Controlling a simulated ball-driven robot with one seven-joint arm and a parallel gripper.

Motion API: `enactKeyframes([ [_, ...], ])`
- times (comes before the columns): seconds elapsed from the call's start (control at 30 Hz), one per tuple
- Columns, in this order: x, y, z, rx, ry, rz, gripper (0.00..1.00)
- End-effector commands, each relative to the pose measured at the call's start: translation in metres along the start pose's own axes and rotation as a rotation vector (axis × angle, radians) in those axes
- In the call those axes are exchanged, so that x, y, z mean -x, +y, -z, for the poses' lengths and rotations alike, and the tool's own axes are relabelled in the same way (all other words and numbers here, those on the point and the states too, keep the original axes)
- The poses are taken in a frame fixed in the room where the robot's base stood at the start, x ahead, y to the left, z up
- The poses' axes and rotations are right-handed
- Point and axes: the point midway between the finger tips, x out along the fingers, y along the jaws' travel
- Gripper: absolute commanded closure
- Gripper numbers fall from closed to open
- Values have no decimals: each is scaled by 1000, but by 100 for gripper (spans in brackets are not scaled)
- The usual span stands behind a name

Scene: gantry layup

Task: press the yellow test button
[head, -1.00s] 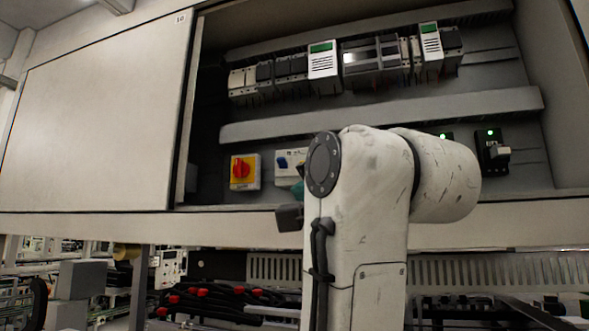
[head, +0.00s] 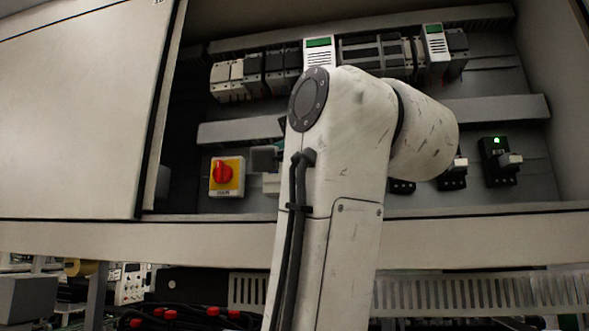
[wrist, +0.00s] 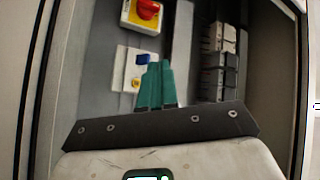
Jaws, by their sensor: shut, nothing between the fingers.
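The yellow test button (wrist: 136,84) shows in the wrist view on a white plate (wrist: 121,77), below a blue switch (wrist: 143,59). My gripper (wrist: 155,66) has teal fingers, closed together and empty. The fingers overlap the plate's right side in the picture, just right of the button. The gap in depth between fingertips and plate cannot be told. In the head view my arm hides the button and most of the plate.
A red rotary switch on a yellow plate (head: 227,176) sits left of my arm, inside the open cabinet. Breakers with a green light (head: 498,160) are to the right. A rail of modules (head: 236,78) runs above. The cabinet's front lip (head: 480,227) runs below.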

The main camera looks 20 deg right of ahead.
Motion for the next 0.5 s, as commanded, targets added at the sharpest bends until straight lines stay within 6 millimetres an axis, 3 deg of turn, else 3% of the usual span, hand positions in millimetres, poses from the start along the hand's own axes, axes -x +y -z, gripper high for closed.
enactKeyframes([
  [0.5, -45, 33, 32, 0, 0, -2, 100],
])
